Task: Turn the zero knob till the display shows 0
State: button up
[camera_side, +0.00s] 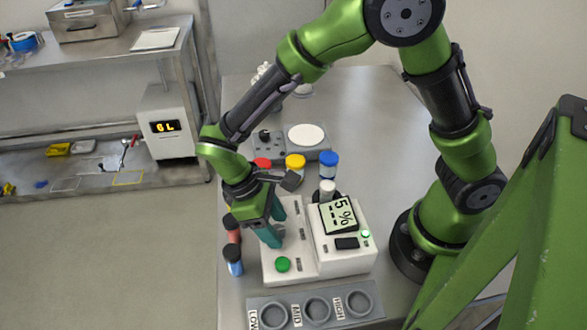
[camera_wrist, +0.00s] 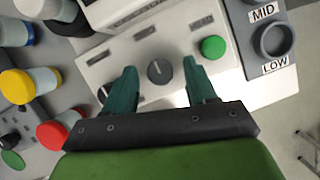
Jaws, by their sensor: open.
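The white meter (camera_side: 345,262) stands on the table. Its tilted display (camera_side: 338,215) seems to read a 5 with dashes and a % sign. In the wrist view its panel carries a round grey knob (camera_wrist: 159,70) with a pointer line, a green button (camera_wrist: 212,46) and a second dark knob (camera_wrist: 103,92) partly behind one finger. The small labels are too blurred to read, so I cannot tell which knob is the zero knob. My gripper (camera_side: 275,226) is open over the panel. Its teal fingers stand on either side of the grey knob, with gaps visible.
A grey rack (camera_side: 293,317) with LOW, MID and HIGH holes lies in front of the meter. Red-, yellow- and blue-capped bottles (camera_side: 328,166) stand behind it, more (camera_side: 233,262) to its left. A stirrer plate (camera_side: 305,136) is farther back. The table's right rear is clear.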

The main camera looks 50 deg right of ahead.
grip_shut()
dwell(0.4)
jog(key=m+y, duration=0.1)
jog(key=m, duration=0.3)
jog(key=shift+d+m+g+y, duration=0.15)
jog(key=shift+m+g+y, duration=0.15)
jog(key=shift+m+y, duration=0.1)
jog(key=m+y, duration=0.1)
jog(key=m, duration=0.3)
jog(key=shift+d+r+m+y, duration=0.1)
jog(key=shift+d+m+y, duration=0.05)
jog(key=shift+m+y, duration=0.25)
grip_release()
